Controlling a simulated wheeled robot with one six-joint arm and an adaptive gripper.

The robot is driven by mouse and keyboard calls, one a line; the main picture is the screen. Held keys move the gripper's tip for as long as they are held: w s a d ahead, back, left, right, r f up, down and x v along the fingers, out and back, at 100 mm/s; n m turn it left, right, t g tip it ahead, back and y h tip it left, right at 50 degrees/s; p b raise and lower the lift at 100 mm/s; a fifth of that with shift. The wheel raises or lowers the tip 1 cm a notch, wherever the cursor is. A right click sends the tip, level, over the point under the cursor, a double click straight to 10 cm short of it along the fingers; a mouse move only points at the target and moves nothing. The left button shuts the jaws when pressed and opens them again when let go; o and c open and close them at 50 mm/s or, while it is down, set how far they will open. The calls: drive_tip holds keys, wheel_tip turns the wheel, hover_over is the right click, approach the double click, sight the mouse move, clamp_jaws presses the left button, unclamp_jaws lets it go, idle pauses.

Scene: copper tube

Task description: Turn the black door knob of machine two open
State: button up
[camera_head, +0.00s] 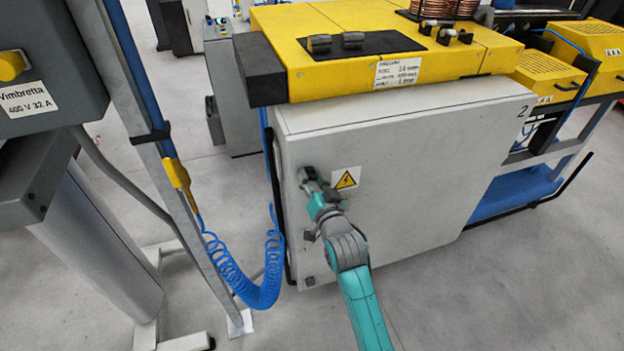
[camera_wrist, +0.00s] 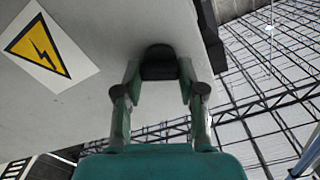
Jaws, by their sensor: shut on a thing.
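The black door knob (camera_wrist: 159,62) is on the light grey door of machine two, near the door's edge. In the wrist view it sits between the two fingers of my gripper (camera_wrist: 160,84), which is shut on it. In the head view my gripper (camera_head: 312,186) reaches the upper left part of the cabinet door (camera_head: 420,190), and it mostly hides the knob. The door carries the number 2 at its upper right and looks closed. A yellow warning sign (camera_head: 346,179) is just right of the gripper; it also shows in the wrist view (camera_wrist: 40,47).
A coiled blue hose (camera_head: 245,285) hangs on a grey post left of the door. A grey cabinet labelled Vimbretta (camera_head: 40,60) stands at the far left. The yellow machine top (camera_head: 330,75) overhangs the door. Grey floor (camera_head: 480,290) in front is clear.

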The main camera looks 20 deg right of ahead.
drive_tip(key=m, duration=0.6)
drive_tip(key=shift+d+f, duration=0.1)
drive_tip(key=m, duration=0.6)
drive_tip(key=shift+f+m, duration=0.1)
drive_tip(key=shift+m, duration=0.3)
drive_tip(key=o, duration=1.1)
drive_tip(key=shift+o, duration=0.2)
drive_tip(key=s, duration=1.2)
